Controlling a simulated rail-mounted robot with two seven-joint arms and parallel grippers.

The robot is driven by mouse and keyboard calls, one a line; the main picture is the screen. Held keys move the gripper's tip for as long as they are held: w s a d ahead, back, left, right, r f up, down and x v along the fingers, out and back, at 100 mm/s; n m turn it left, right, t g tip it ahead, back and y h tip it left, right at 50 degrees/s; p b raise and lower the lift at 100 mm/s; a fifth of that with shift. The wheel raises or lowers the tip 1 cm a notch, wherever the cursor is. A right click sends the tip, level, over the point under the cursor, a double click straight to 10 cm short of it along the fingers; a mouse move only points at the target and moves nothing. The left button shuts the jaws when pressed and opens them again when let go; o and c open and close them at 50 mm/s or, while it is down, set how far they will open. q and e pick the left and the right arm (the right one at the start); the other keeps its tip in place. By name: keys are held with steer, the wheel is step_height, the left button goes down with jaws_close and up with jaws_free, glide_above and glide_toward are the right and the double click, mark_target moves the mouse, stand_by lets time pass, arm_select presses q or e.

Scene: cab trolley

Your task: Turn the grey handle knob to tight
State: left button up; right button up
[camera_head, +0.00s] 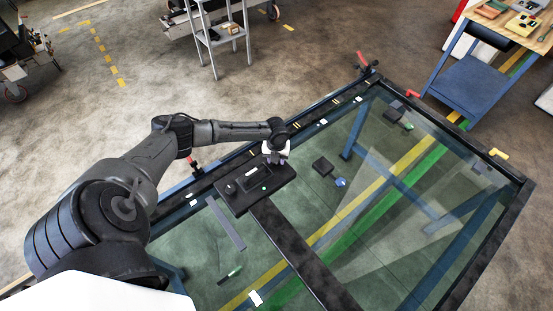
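My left arm reaches in from the left over the glass-topped trolley. My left gripper (275,157) points down at the far end of a dark rectangular panel (236,205) on the trolley frame. Its pale fingers are small here, and I cannot tell whether they are open or shut, or touching anything. No grey handle knob can be made out clearly; the gripper hides the spot beneath it. A small dark round part (230,188) sits at the panel's left end. My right gripper is not in view.
The glass top (400,190) has a dark frame with red handles (362,59) and a yellow one (498,154) at its edges. A black block (322,166) and a blue round item (340,183) lie right of the panel. A grey shelf cart (222,37) stands behind on open floor.

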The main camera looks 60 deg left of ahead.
arm_select(q)
steer(key=shift+m, duration=0.7)
steer(key=shift+r+m, duration=0.1)
steer(key=shift+m, duration=0.2)
steer(key=o, duration=0.9)
step_height(320, 180, up, 14)
steer(key=shift+f+p, duration=0.15)
steer(key=shift+p, duration=0.2)
stand_by(0.4)
